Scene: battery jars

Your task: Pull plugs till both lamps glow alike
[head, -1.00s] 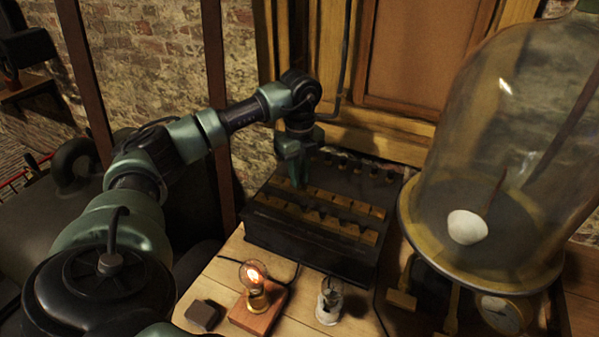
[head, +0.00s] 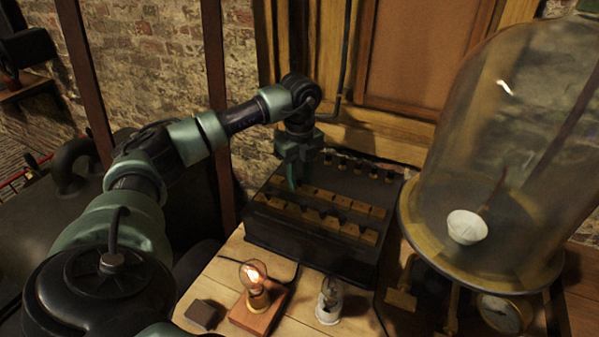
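A dark box (head: 290,238) with two rows of brass blocks (head: 335,205) on its top stands on the wooden table. Several dark plug knobs (head: 358,167) stand in a row along its back edge. My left gripper (head: 293,183) points down at the back left of the box top, by the end of the back brass row. Its fingers look close together, and I cannot tell whether anything is between them. One lamp (head: 254,280) on a wooden base glows orange. The other lamp (head: 329,300), in a white holder, shows no clear glow. My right gripper is not in view.
A large glass bell jar (head: 500,150) on a brass-rimmed base stands at the right, with a round dial (head: 500,312) below it. A small dark block (head: 204,314) lies left of the lit lamp. A brick wall and wooden panel close off the back.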

